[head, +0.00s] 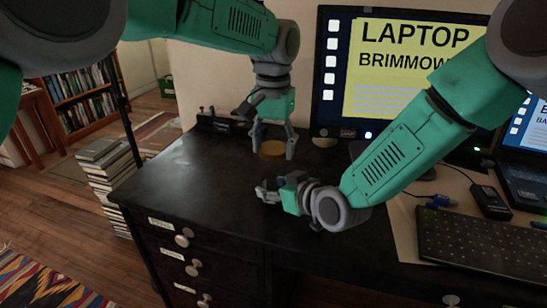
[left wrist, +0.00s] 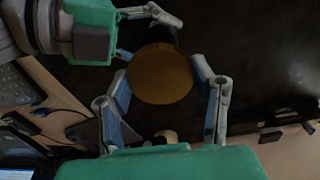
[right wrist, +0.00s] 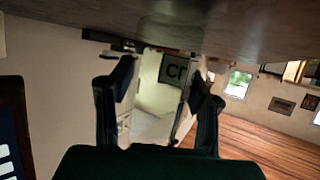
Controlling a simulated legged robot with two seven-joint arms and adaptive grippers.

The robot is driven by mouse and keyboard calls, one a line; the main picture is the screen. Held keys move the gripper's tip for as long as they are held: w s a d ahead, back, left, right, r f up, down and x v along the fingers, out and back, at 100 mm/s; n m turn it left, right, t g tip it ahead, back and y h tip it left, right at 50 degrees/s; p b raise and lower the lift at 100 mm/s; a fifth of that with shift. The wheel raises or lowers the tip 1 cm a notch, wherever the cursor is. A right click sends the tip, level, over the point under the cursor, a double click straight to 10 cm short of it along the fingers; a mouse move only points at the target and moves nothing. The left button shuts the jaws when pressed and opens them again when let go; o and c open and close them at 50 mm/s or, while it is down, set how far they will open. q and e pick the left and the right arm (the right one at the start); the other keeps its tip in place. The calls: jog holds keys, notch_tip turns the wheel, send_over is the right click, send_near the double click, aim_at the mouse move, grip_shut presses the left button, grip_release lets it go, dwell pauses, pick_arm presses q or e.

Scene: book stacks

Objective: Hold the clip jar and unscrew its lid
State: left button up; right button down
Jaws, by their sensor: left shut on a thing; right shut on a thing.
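The clip jar's lid (head: 272,148) is a flat brownish-yellow disc; it also shows from above in the left wrist view (left wrist: 160,75). My left gripper (head: 272,146) points down from above, its fingers shut on opposite sides of the lid. My right gripper (head: 267,190) reaches in low from the right, just in front of the lid. In the right wrist view, the pale clip jar (right wrist: 155,95), with a dark-lettered label, shows between the right fingers, which are shut on it. The jar body is hidden under the lid in the left wrist view and hard to make out in the head view.
The black desk (head: 190,185) is clear left of the grippers. A monitor (head: 395,75) stands behind, with a keyboard (head: 480,243), a small black device (head: 489,200) and a laptop (head: 525,185) at right. A book stack (head: 108,175) stands on the floor at left.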

jog(key=c, duration=0.8)
grip_release()
jog(key=shift+f, duration=0.1)
jog(key=shift+o, duration=0.2)
